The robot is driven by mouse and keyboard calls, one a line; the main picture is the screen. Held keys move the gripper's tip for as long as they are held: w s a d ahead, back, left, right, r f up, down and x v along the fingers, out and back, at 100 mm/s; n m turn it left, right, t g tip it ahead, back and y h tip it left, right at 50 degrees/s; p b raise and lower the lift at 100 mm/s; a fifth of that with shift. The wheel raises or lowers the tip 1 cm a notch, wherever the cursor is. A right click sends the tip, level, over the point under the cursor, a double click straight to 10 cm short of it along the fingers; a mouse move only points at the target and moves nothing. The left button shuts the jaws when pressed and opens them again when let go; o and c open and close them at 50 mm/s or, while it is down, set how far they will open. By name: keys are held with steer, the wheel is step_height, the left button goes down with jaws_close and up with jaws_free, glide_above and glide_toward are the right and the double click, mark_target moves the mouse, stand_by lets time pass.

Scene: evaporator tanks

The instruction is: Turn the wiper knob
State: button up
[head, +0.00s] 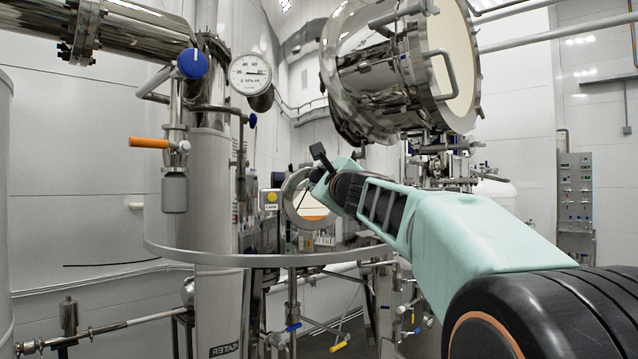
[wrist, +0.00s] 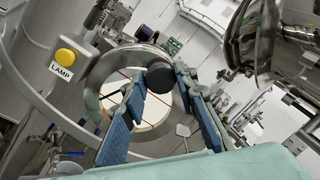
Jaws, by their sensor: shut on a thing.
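A round black knob (wrist: 160,81), which looks like the wiper knob, sits in front of the round window in the wrist view. My gripper (wrist: 159,75) has its blue-padded fingers on either side of the knob's edge and is shut on it. The window's metal ring (wrist: 99,79) surrounds a pale disc with thin red lines. In the head view the ring (head: 289,205) shows just left of the end of my arm. My fingers and the knob are hard to make out there.
A yellow lamp button (wrist: 66,57) with a LAMP label is left of the ring. A large steel vessel (head: 365,75) hangs above my arm. A pipe column (head: 211,175) with an orange-handled valve (head: 150,143) stands at the left. A curved rail (head: 215,258) runs below.

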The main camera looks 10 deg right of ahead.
steer(key=shift+r+m+h, duration=0.1)
steer(key=shift+m+h, duration=0.4)
steer(key=shift+m, duration=2.1)
steer(key=o, duration=1.2)
steer(key=shift+c, duration=0.2)
